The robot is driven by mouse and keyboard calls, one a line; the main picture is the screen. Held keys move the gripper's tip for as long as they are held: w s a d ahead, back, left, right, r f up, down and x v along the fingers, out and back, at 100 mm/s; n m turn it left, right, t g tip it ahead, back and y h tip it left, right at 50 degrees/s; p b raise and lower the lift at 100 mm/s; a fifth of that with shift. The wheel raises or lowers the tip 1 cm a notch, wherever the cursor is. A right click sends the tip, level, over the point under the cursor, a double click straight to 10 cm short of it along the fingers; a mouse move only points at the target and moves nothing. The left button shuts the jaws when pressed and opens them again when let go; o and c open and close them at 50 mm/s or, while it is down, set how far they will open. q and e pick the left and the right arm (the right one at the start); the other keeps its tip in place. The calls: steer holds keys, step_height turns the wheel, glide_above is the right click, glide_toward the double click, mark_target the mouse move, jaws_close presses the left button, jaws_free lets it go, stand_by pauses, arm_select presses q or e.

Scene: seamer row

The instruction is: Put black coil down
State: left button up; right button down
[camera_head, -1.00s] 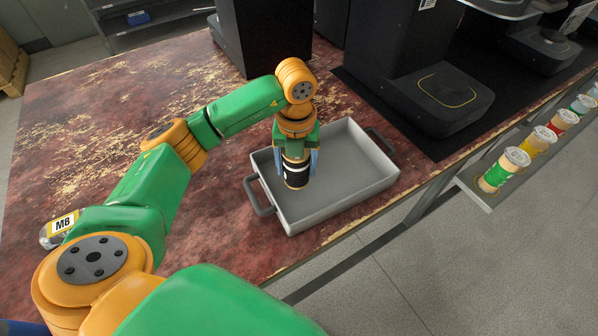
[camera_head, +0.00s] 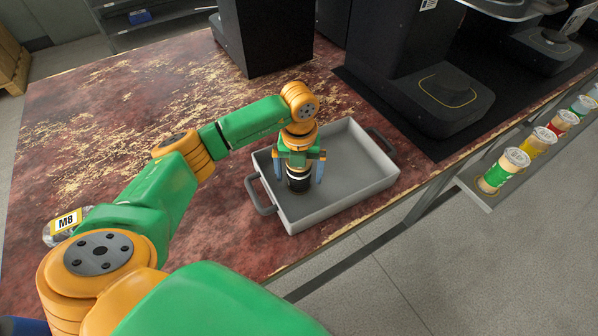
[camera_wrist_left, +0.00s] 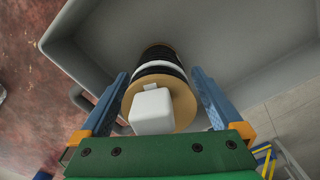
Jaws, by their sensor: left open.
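The black coil (camera_head: 298,184) stands upright inside the grey tray (camera_head: 345,205), near its left end. It is a spool with black winding, a white band and a tan end; it also shows in the left wrist view (camera_wrist_left: 160,72). My left gripper (camera_head: 300,178) is over the coil and pointing down. Its blue fingers are open on either side of the coil, with gaps visible between them and the coil in the left wrist view (camera_wrist_left: 160,100). My right gripper is not in view.
The tray has dark handles at both ends and is otherwise empty. Black machines (camera_head: 430,80) stand behind it. Coloured spools (camera_head: 503,170) sit in a rack at the right. A bag marked M8 (camera_head: 66,222) lies at the left.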

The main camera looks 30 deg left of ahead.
arm_select(q)
step_height(320, 180, up, 12)
steer(key=shift+r, duration=0.15)
steer(key=shift+r, duration=0.1)
stand_by(0.4)
